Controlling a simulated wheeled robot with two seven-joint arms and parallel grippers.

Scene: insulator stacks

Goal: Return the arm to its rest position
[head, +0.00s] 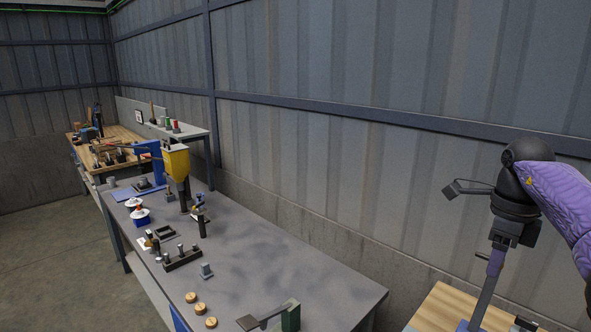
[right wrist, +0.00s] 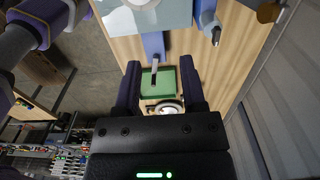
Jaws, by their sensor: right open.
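My right arm (head: 565,200), in a purple sleeve, comes in from the right edge of the head view. Its right gripper (head: 496,262) hangs fingers down over a wooden-topped bench (head: 437,308) at the lower right. In the right wrist view the two dark fingers of the gripper (right wrist: 160,68) stand apart. A green block (right wrist: 166,83) and a small round metal piece (right wrist: 163,107) show between them, below; I cannot see any contact. My left gripper is not in the head view.
A long grey table (head: 300,262) holds white-disc stacks (head: 140,216), a yellow machine (head: 176,163), a dark rack (head: 182,259) and several brass discs (head: 198,310). A corrugated wall (head: 380,70) runs behind. Open floor (head: 50,250) lies to the left.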

